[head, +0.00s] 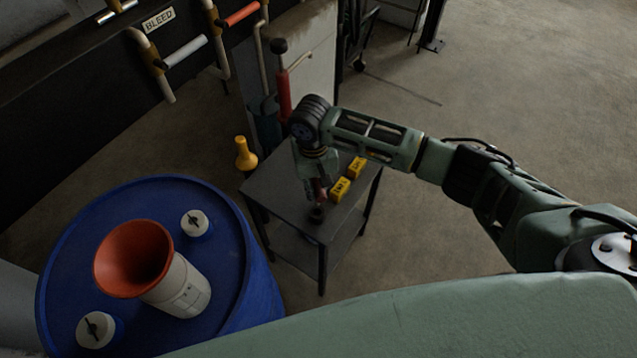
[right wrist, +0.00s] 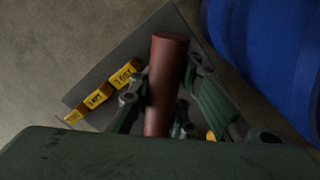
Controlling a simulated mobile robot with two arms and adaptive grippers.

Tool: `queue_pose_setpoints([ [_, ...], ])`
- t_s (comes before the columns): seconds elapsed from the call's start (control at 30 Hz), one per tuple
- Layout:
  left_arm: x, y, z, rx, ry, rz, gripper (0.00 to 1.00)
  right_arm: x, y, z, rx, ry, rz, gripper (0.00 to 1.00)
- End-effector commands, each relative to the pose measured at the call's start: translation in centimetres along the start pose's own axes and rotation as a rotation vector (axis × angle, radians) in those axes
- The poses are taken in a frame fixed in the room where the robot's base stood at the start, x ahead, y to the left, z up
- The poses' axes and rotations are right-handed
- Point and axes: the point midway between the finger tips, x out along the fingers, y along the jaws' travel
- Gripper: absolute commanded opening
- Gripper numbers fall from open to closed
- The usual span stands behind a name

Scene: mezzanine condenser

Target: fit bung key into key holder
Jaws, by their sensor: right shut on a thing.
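My right gripper (head: 317,188) points down over the small dark table. It is shut on the bung key, a red-brown round bar (head: 319,187) that shows large between the fingers (right wrist: 163,95) in the right wrist view, as the bung key (right wrist: 166,75). In the head view a small dark cup, which looks like the key holder (head: 316,214), stands on the table just below the fingertips. Whether the key's lower end touches or enters it cannot be told. The holder is not made out in the right wrist view. My left gripper is not in view.
Yellow lettered blocks (head: 340,189) stand on the table (head: 277,184) beside the gripper. A blue drum (head: 235,255) with a red-mouthed funnel (head: 133,258) and white caps is at the left. A red bottle jack (head: 284,92) and pipes are behind. Floor at right is clear.

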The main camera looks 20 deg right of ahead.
Motion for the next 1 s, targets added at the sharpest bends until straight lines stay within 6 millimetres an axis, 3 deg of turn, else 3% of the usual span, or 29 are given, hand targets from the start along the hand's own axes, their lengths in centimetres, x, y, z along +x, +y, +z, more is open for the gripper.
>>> queue_pose_setpoints([
  [0.13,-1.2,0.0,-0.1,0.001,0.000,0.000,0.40,-0.4,-0.1,0.1,0.000,-0.002,0.003,0.00],
  [1.0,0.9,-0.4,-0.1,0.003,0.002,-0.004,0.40,6.2,-0.5,0.1,0.001,-0.002,0.004,0.00],
])
